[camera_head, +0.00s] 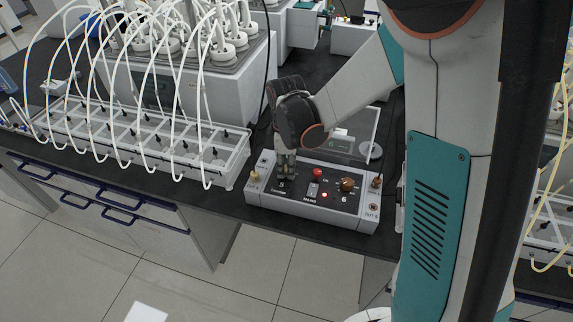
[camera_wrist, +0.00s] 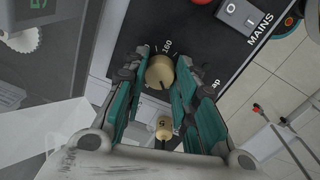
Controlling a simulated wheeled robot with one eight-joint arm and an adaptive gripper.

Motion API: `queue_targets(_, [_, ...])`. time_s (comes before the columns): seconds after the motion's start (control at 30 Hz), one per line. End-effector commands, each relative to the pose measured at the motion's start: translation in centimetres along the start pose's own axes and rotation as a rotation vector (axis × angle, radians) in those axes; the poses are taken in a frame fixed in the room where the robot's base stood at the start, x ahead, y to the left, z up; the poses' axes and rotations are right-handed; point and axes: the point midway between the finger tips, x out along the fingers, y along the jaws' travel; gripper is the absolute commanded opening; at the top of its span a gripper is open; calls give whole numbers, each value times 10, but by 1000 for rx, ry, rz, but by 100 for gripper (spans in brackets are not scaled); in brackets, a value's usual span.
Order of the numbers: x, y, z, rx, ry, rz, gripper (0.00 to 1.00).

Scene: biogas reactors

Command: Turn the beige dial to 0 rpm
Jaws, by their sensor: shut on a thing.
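The beige dial (camera_wrist: 159,71) sits on the black top panel of the control box (camera_head: 310,207). In the wrist view it is round, with a dark mark near its lower edge and the printed number 160 close by. My gripper (camera_wrist: 158,80) points down at it, its teal-sided fingers on either side, shut on it. In the head view my gripper (camera_head: 285,175) is over the left part of the panel and hides the dial there. I cannot read the dial's setting exactly.
The box also bears a red button (camera_head: 317,173), a MAINS switch (camera_wrist: 240,14), a brown knob (camera_head: 347,185) and brass end posts (camera_head: 255,176). A white rack with several tubes (camera_head: 150,140) stands to the left. The bench's front edge is close to the box.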

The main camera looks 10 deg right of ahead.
Motion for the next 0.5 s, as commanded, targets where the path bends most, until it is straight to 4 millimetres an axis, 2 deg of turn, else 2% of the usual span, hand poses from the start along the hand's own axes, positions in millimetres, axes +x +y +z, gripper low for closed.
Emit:
queue_targets(0.3, [0, 0, 1, 0, -2, 0, 2])
queue_targets(0.33, [0, 0, 1, 0, -2, 0, 33])
queue_targets(0.4, [0, 0, 1, 0, -2, 0, 47])
queue_targets(0.5, [0, 0, 1, 0, -2, 0, 47])
